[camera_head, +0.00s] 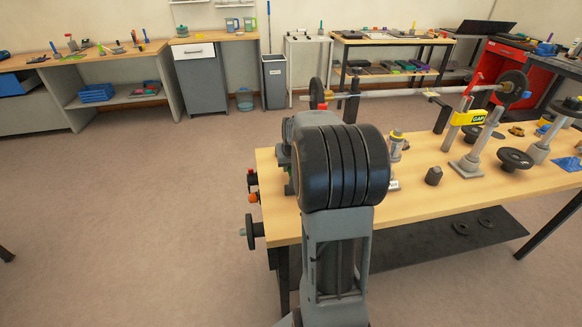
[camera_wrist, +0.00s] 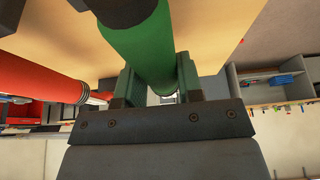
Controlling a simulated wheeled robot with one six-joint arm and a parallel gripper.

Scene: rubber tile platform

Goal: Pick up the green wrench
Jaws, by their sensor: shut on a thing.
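The green wrench (camera_wrist: 143,45) shows in the wrist view as a thick green cylinder with a dark part at its top end. Only part of it is in view. My gripper (camera_wrist: 156,78) is shut on it, with one finger on each side of the green body. In the head view my arm hides the gripper and most of what is around it, so I cannot tell there whether the wrench touches the table.
A red cylinder (camera_wrist: 40,72) with a metal ring lies close to the left of my gripper. The wooden workbench (camera_head: 420,205) holds a barbell (camera_head: 400,93), grey stands and dark discs. Open floor (camera_head: 130,220) lies left.

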